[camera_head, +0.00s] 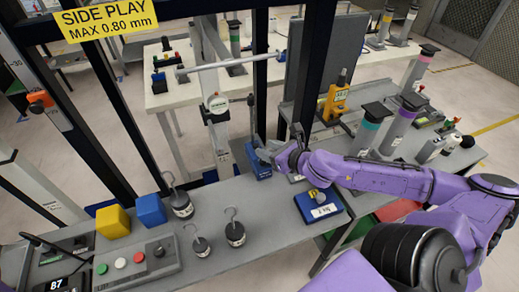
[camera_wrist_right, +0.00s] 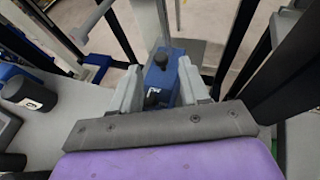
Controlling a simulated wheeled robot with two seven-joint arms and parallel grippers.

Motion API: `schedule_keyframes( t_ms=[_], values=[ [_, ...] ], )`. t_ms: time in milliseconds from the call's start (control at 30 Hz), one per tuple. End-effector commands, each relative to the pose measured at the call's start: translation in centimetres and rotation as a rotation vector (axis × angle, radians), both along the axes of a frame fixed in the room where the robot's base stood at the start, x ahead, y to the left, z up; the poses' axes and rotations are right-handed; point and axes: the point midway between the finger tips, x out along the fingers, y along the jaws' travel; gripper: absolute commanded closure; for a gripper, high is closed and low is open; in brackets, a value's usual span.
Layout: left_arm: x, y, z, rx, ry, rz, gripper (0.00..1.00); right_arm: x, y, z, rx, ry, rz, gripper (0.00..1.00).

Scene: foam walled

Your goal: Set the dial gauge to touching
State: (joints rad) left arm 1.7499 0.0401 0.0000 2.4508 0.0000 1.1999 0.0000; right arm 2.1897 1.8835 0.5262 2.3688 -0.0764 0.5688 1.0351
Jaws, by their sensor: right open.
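My right gripper (camera_head: 270,152) is at this block. In the right wrist view the open fingers (camera_wrist_right: 162,80) stand either side of the blue block (camera_wrist_right: 160,72), which has black knobs and a grey post; contact cannot be told. The dial's pointer is too small to read. My left gripper is out of view.
On the grey bench (camera_head: 270,222) stand hooked weights (camera_head: 235,234), yellow (camera_head: 113,222) and blue (camera_head: 151,210) cubes and a button panel (camera_head: 135,262). A blue tray (camera_head: 318,206) lies below my right forearm. Dark frame posts (camera_head: 262,70) rise close to my gripper.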

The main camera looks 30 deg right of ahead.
Motion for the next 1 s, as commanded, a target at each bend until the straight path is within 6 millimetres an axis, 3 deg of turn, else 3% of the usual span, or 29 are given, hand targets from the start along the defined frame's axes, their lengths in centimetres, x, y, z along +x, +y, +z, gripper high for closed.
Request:
schedule_keyframes(
  t_ms=[33, 300, 633, 767, 933, 1000],
  values=[
    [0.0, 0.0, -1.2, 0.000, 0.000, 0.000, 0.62, 1.0, 0.2, -1.0, -0.006, -0.003, 0.006, 0.55],
    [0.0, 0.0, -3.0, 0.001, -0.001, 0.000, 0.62, 3.7, 0.5, -1.9, -0.003, 0.000, 0.000, 0.55],
    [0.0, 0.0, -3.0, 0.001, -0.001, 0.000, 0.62, 3.9, 0.5, -1.8, 0.000, 0.001, -0.004, 0.55],
    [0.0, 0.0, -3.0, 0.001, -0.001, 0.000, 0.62, 3.9, 0.5, -1.8, 0.000, 0.001, -0.004, 0.97],
    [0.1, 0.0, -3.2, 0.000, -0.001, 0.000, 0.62, 4.0, 0.5, -1.9, 0.000, 0.001, -0.003, 1.00],
    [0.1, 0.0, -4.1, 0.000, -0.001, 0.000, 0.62, 4.7, 0.3, -2.3, -0.003, 0.001, -0.003, 1.00]
  ],
)
